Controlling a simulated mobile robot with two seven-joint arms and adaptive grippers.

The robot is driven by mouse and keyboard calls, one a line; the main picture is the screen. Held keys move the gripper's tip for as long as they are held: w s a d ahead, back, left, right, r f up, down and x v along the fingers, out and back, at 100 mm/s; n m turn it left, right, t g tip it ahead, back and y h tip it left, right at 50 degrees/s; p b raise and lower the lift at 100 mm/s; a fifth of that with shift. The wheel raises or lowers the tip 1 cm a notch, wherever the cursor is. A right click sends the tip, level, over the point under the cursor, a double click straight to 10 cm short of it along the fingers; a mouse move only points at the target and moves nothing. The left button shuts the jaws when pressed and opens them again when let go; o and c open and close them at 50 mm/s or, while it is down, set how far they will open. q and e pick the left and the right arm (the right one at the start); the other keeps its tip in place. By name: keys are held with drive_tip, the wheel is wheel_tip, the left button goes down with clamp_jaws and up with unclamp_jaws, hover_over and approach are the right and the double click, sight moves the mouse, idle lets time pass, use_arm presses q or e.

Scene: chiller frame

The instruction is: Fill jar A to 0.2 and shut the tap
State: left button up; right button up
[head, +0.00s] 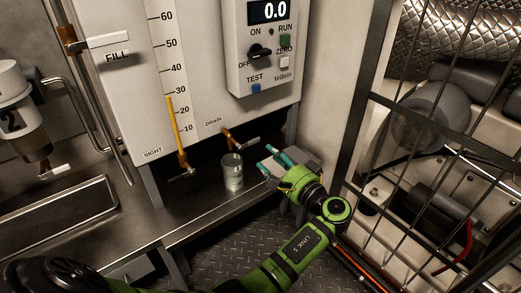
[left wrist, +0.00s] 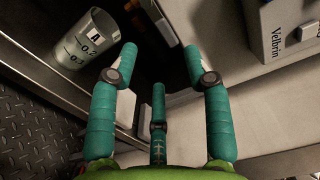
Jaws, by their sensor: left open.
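Jar A (head: 232,173) is a small clear cup standing upright on the steel shelf below the drain tap (head: 231,139). The tap has a brass body and a pale lever pointing right. In the left wrist view, the jar (left wrist: 86,40) shows the letter A and small level marks; I cannot tell its liquid level. My left gripper (head: 268,160) has teal fingers spread open, right of the jar and tap, touching neither as far as I can see. Its fingers (left wrist: 165,65) are empty in the wrist view. My right gripper is not in view.
A display box (head: 266,45) reads 0.0. The sight gauge (head: 172,100) has an amber column between 20 and 30, with another tap (head: 183,172) below it. A wire cage (head: 430,120) stands close on the right. The FILL lever (head: 95,42) is upper left.

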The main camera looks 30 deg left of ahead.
use_arm(q)
drive_tip(key=shift+v, duration=1.75)
